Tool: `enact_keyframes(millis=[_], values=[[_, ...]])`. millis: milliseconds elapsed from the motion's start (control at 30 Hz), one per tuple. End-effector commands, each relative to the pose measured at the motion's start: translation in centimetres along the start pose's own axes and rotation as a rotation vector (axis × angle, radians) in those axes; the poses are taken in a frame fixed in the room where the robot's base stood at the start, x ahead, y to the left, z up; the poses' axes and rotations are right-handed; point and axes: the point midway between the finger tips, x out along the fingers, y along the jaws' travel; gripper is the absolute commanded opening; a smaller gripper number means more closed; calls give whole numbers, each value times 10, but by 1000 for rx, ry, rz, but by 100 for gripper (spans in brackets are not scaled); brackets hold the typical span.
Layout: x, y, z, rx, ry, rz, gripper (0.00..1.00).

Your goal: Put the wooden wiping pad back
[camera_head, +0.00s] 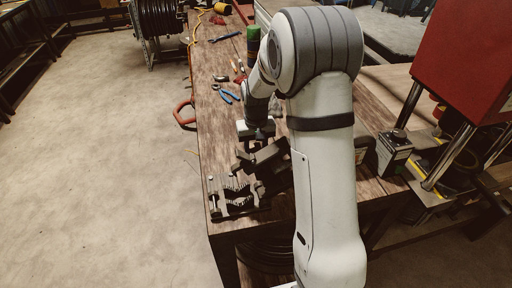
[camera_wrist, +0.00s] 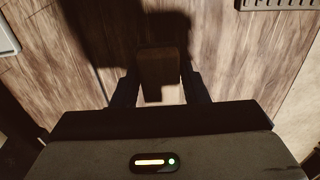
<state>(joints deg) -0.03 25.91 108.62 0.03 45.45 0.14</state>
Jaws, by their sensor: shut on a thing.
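The wooden wiping pad (camera_wrist: 159,70) is a small brown block between the two dark fingers of my gripper (camera_wrist: 160,88) in the wrist view. My gripper is shut on it and holds it over the wood-grained bench top (camera_wrist: 75,70). A dark shadow falls on the bench beyond the pad. In the head view my gripper (camera_head: 262,165) is low over the near part of the bench (camera_head: 213,120), partly hidden by my own arm. I cannot make out the pad in the head view.
A dark clamp-like device with springs (camera_head: 238,200) lies at the bench's near left corner. Blue-handled pliers (camera_head: 229,96) and other hand tools lie farther back. A red machine (camera_head: 465,60) stands at the right. The wrist view shows a dark slotted piece (camera_wrist: 275,4) at upper right.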

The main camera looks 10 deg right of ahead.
Motion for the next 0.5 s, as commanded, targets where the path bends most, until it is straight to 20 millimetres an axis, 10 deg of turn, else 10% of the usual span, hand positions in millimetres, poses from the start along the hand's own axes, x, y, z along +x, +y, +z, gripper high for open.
enact_keyframes(millis=[67,100,500], values=[[3,0,0,0,0,0,13],[4,0,0,0,0,0,41],[2,-1,0,-1,0,0,62]])
